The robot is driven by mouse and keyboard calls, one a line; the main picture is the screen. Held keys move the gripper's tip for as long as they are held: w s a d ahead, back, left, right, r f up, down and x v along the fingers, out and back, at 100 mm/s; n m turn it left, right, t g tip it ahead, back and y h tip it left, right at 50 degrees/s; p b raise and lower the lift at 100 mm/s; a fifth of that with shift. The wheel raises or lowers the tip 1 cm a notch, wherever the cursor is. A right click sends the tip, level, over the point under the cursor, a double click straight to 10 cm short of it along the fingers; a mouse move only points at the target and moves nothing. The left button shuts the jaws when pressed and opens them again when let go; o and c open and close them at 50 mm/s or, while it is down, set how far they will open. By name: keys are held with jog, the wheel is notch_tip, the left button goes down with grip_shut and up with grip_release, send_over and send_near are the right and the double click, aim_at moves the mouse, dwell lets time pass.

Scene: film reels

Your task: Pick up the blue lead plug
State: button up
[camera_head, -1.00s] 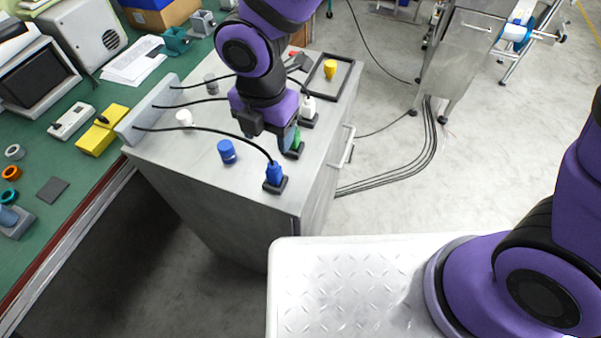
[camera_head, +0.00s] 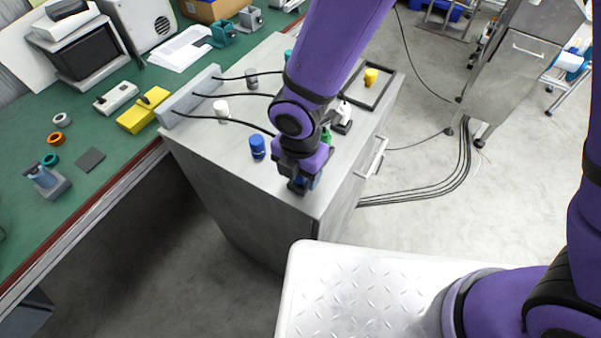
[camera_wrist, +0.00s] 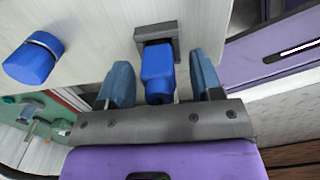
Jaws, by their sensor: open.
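The blue lead plug (camera_wrist: 157,72) sits at a dark square base (camera_wrist: 156,34) near the front edge of the grey cabinet top. My gripper (camera_wrist: 160,78) is open, with one blue finger on each side of the plug. A gap shows between the plug and each finger in the wrist view. In the head view my gripper (camera_head: 300,184) is low over the front corner of the cabinet and hides most of the plug.
A blue cylinder (camera_head: 257,147) stands left of my gripper, and also shows in the wrist view (camera_wrist: 32,58). A white plug (camera_head: 343,112) and a green plug (camera_head: 326,137) are behind it. Black leads run from a grey bracket (camera_head: 190,97). A dark frame (camera_head: 386,88) holds a yellow piece (camera_head: 371,76).

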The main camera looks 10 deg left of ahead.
jog(key=shift+f, duration=0.7)
jog(key=shift+c, duration=0.4)
jog(key=c, duration=0.9)
jog(key=shift+r, duration=0.15)
